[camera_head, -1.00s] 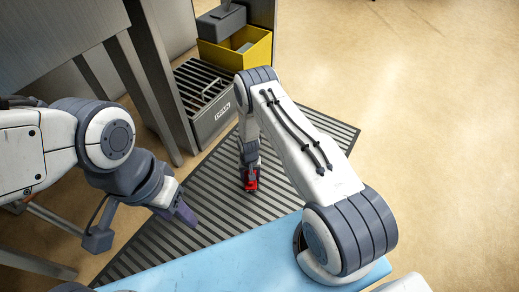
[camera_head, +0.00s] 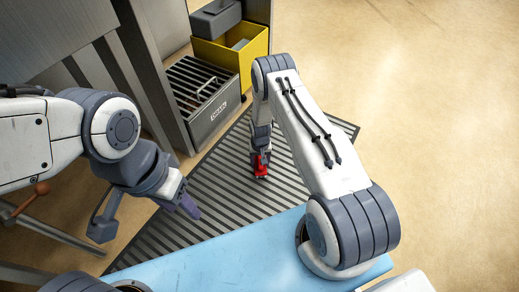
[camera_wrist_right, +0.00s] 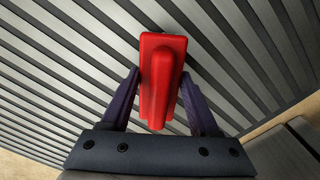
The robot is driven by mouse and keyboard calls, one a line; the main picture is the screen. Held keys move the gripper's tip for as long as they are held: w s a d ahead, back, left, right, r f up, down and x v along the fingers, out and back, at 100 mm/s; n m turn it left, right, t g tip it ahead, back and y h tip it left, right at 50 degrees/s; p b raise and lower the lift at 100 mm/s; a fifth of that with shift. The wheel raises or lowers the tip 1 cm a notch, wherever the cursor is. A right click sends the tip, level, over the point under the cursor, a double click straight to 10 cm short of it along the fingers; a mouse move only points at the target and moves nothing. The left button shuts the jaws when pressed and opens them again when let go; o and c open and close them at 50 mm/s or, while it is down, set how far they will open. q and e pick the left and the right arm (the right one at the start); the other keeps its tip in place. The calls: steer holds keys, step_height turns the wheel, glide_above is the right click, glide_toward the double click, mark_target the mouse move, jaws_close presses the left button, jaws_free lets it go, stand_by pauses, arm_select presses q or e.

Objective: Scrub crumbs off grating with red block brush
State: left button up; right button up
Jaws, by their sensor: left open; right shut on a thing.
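The red block brush (camera_head: 261,168) is held low at the striped grey grating (camera_head: 235,190) in the head view. My right gripper (camera_head: 261,157) is shut on it. In the right wrist view the brush (camera_wrist_right: 160,60) sits between the two fingers of my right gripper (camera_wrist_right: 158,88), its raised handle toward the camera. The grating fills most of that view behind it. I cannot tell if the brush touches the grating. My left gripper (camera_head: 147,217) is open and empty, hanging above the grating's left part. I cannot make out crumbs; the brush's underside is hidden.
A grey slatted-top box (camera_head: 213,115) stands behind the grating, with a yellow bin (camera_head: 255,55) behind it. A grey metal frame (camera_head: 145,70) rises at the left. A light blue surface (camera_head: 200,262) covers the grating's near edge. The tan floor at the right is clear.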

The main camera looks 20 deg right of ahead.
mark_target(259, 158)
steer(key=r, duration=0.1)
steer(key=r+p, duration=0.1)
steer(key=r, duration=0.1)
steer(key=shift+w+a, duration=0.15)
steer(key=shift+a, duration=0.05)
steer(key=shift+r+p, duration=1.95)
steer(key=shift+r, duration=0.25)
